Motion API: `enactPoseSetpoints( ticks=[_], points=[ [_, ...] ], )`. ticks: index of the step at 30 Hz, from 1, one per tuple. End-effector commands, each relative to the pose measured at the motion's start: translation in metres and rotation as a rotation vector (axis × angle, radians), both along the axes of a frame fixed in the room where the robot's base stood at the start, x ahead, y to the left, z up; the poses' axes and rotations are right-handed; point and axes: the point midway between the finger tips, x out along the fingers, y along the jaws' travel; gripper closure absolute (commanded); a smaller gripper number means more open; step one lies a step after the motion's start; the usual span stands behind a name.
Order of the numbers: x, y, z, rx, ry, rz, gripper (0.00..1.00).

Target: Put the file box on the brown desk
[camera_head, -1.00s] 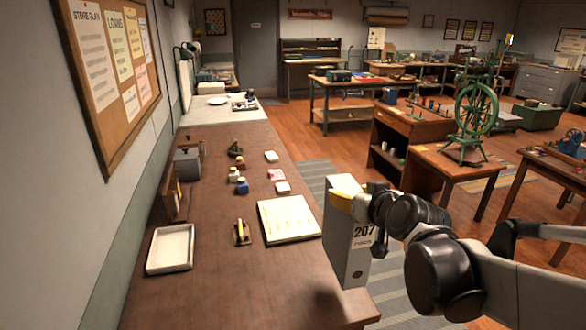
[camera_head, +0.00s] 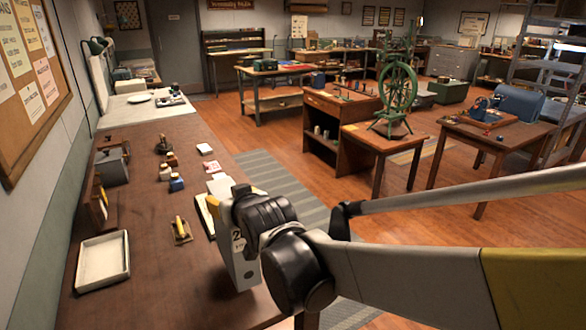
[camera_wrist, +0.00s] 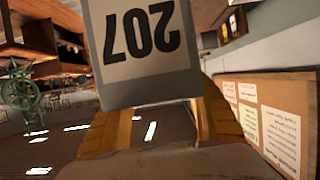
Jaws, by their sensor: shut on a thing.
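The file box (camera_head: 240,268) is a grey upright box with a pale label. In the wrist view its label reads 207 upside down (camera_wrist: 142,35). My gripper (camera_head: 213,203) is shut on the box's upper part; its yellow fingers also show in the wrist view (camera_wrist: 165,118). My arm hides part of the box in the head view. The brown desk (camera_head: 140,240) runs along the left wall. The box appears over its near right part, beside the white papers; I cannot tell whether its bottom touches the desktop.
A white tray (camera_head: 103,262), a small holder with a yellow item (camera_head: 180,230) and small bottles (camera_head: 176,184) stand on the desk. A table with a green spinning wheel (camera_head: 397,90) stands to the right.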

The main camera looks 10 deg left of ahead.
Motion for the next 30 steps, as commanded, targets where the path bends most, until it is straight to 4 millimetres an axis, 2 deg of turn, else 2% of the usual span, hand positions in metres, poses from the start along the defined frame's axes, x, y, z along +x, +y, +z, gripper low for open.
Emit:
enactPoseSetpoints(
  ticks=[3, 8, 16, 28, 29, 30],
  points=[
    [-0.005, 0.009, -0.006, 0.002, -0.003, 0.001, 0.83],
    [-0.006, 0.011, -0.012, 0.002, -0.003, -0.001, 0.83],
    [-0.006, 0.011, -0.047, 0.002, -0.003, -0.001, 0.83],
    [-0.006, 0.01, -0.049, 0.002, -0.003, -0.001, 0.83],
    [-0.006, 0.01, -0.05, 0.0, 0.0, -0.001, 0.33],
    [-0.006, 0.01, -0.05, 0.0, 0.0, -0.001, 0.21]
  ],
)
